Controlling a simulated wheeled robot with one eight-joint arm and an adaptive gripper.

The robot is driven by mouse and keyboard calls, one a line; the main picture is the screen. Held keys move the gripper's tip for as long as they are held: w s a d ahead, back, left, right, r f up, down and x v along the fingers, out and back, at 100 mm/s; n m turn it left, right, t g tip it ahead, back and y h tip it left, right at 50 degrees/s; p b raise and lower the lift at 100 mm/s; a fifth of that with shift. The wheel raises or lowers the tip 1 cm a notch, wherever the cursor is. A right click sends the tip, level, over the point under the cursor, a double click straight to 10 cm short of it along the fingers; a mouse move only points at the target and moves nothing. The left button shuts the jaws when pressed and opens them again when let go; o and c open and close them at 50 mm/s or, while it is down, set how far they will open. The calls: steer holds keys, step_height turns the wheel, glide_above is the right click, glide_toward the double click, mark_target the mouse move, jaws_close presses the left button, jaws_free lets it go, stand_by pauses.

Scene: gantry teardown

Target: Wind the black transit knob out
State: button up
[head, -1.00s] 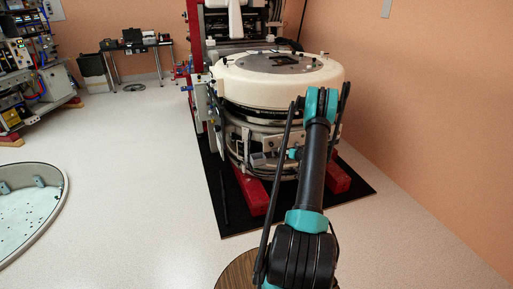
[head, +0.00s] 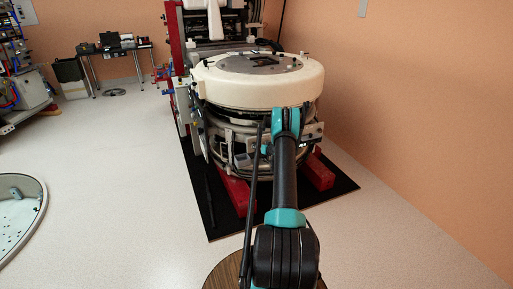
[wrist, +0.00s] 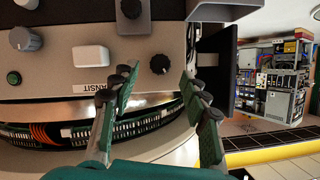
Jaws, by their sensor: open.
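The black transit knob (wrist: 160,64) is a small ribbed knob on a beige panel (wrist: 60,68) in the wrist view. A TRANSIT label (wrist: 95,88), upside down in this view, is to its left. My gripper (wrist: 157,80) is open, its two fingers either side of the knob in the picture, with a visible gap on each side. Nothing is held. I cannot tell whether the fingertips reach the knob in depth. In the head view, the round gantry unit (head: 258,88) stands ahead, and my arm hides the knob and the gripper.
A white block (wrist: 90,56), a grey knob (wrist: 24,39) and a green button (wrist: 14,78) share the panel. A dark plate (wrist: 216,65) stands close right of my fingers. Open floor (head: 110,180) lies left of the black mat (head: 330,195); a wall (head: 430,120) is right.

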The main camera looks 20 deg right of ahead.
steer(key=shift+x, duration=1.9)
steer(key=shift+c, duration=0.3)
jaws_close()
